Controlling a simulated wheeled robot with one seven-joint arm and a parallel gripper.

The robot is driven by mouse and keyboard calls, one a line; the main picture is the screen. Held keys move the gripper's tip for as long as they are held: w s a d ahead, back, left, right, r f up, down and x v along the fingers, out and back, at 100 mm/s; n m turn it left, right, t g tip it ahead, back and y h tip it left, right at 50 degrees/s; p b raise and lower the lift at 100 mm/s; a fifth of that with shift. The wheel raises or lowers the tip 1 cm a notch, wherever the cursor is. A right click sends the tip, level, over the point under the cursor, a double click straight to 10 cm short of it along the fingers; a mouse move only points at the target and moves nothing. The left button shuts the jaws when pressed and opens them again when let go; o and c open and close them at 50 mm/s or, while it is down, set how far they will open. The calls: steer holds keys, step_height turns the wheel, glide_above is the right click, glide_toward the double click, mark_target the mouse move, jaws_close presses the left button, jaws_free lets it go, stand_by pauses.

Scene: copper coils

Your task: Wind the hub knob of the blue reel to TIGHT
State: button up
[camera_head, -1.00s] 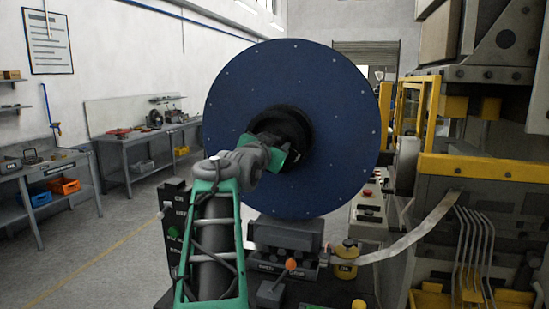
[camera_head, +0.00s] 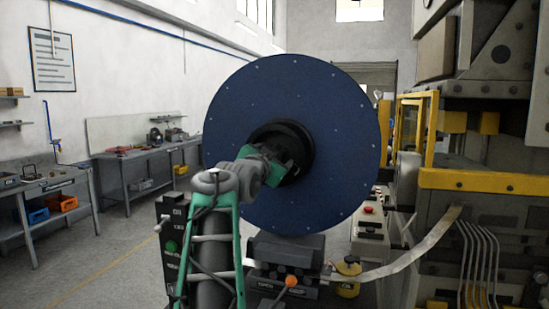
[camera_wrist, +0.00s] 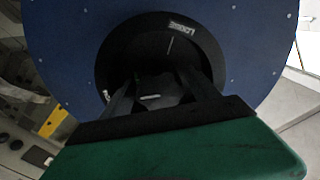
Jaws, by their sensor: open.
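The blue reel (camera_head: 345,110) stands upright in front of me, a large disc with a black round hub (camera_head: 308,145). My gripper (camera_wrist: 162,88) reaches into the hub from the front, its jaws open. In the wrist view, a dark hub knob (camera_wrist: 160,85) shows between the two black fingers, with a short pale mark on it. I cannot tell whether the fingers touch it. A white label (camera_wrist: 184,26), which seems to read LOOSE, is on the upper hub ring, beside a thin tick. Another pale mark is at the ring's left. In the head view my arm hides part of the hub.
A dark stand (camera_head: 285,252) is below the reel, with an orange-knobbed lever (camera_head: 291,281) in front. Workbenches (camera_head: 140,165) line the left wall; floor between is clear.

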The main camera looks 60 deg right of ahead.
steer(key=s+a+b, duration=0.1)
steer(key=a+b, duration=0.1)
steer(key=a, duration=0.5)
steer(key=shift+a+b, duration=0.35)
steer(key=shift+s, duration=0.1)
